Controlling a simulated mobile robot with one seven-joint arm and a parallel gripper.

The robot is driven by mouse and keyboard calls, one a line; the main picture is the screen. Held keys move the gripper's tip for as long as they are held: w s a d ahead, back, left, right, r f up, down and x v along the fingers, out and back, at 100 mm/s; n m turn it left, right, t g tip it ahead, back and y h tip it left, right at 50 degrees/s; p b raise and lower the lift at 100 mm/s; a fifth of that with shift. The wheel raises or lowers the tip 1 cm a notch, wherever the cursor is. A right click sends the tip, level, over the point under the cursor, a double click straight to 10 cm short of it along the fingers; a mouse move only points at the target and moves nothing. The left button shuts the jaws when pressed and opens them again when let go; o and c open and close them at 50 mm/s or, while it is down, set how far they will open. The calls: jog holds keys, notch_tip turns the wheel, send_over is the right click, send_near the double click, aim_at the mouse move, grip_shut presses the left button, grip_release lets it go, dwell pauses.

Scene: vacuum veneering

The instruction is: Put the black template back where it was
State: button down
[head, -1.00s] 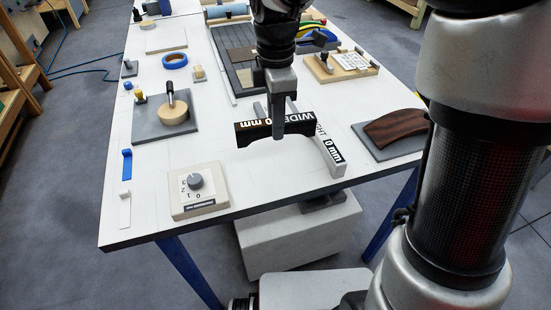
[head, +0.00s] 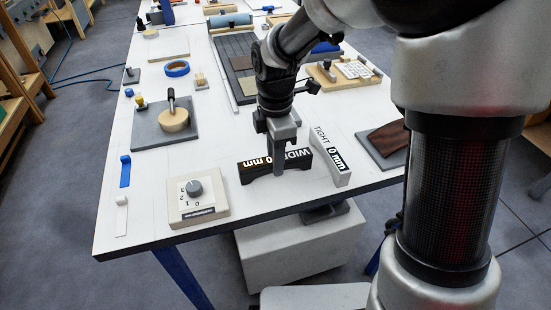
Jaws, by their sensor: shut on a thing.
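The black template (head: 255,168), with white "WIDE 0 mm" lettering, is upright near the front edge of the white table. My gripper (head: 279,168) points down and is shut on the middle of it, its finger covering part of the lettering. The template is at or just above the table top; I cannot tell whether it touches. A grey template (head: 330,156), marked "TIGHT 0 mm", stands at an angle just right of it, with a narrow gap between them.
A dial box (head: 207,212) stands at the front left of the white table (head: 225,130). A grey board with dark curved veneer (head: 391,137) lies at the right. A grey plate with a wooden round (head: 173,119) is at the left. A dark slatted mat (head: 243,90) lies behind my gripper.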

jog(key=shift+f, duration=0.15)
jog(key=c, duration=1.5)
grip_release()
